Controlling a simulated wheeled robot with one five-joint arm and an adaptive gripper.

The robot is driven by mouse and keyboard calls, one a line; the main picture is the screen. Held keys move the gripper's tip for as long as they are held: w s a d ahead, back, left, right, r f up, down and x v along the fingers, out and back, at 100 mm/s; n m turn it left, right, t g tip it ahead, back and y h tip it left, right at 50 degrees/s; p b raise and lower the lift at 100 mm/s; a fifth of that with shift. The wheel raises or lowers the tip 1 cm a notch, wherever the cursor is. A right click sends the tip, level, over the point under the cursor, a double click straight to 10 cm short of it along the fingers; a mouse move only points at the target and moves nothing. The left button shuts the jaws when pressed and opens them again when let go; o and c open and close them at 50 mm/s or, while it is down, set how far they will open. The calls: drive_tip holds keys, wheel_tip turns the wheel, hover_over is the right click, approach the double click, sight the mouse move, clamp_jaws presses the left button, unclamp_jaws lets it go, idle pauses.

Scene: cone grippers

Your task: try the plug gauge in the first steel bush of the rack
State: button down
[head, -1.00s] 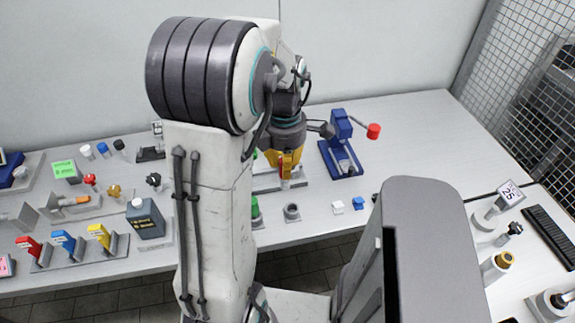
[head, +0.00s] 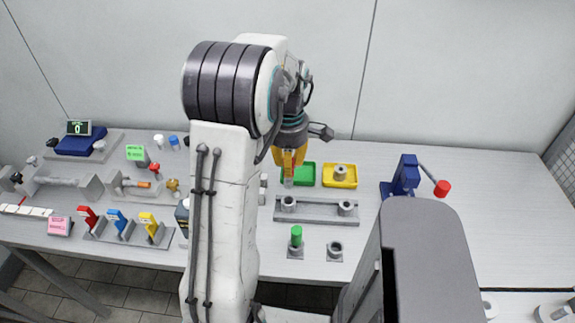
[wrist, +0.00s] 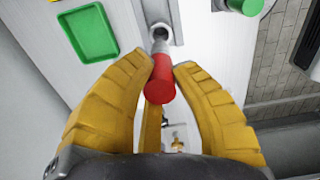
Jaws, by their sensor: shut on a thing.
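My gripper (head: 289,160) is shut on the plug gauge, whose red handle (wrist: 160,80) and steel pin (wrist: 160,45) show in the wrist view. The pin points down at the left steel bush (head: 288,203) of the grey rack (head: 317,212). In the head view the pin seems just above this bush. In the wrist view the pin's end meets the bush's mouth (wrist: 161,31), and I cannot tell whether it has entered. A second steel bush (head: 347,208) stands at the rack's right end.
Behind the rack are a green tray (head: 306,175) and a yellow tray (head: 340,183) with a bush in it. In front stand a green-topped piece (head: 296,238) and a small steel socket (head: 335,250). A blue press (head: 404,177) with a red knob stands right.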

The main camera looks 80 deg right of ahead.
sight(288, 188)
idle(0.4)
drive_tip(key=shift+f+b, duration=1.85)
drive_tip(key=shift+f, duration=0.55)
drive_tip(key=shift+f+b, duration=1.45)
drive_tip(key=shift+f, duration=0.55)
idle(1.0)
drive_tip(key=shift+r, duration=0.1)
drive_tip(key=shift+r+p, duration=2.15)
drive_tip(key=shift+r, duration=1.3)
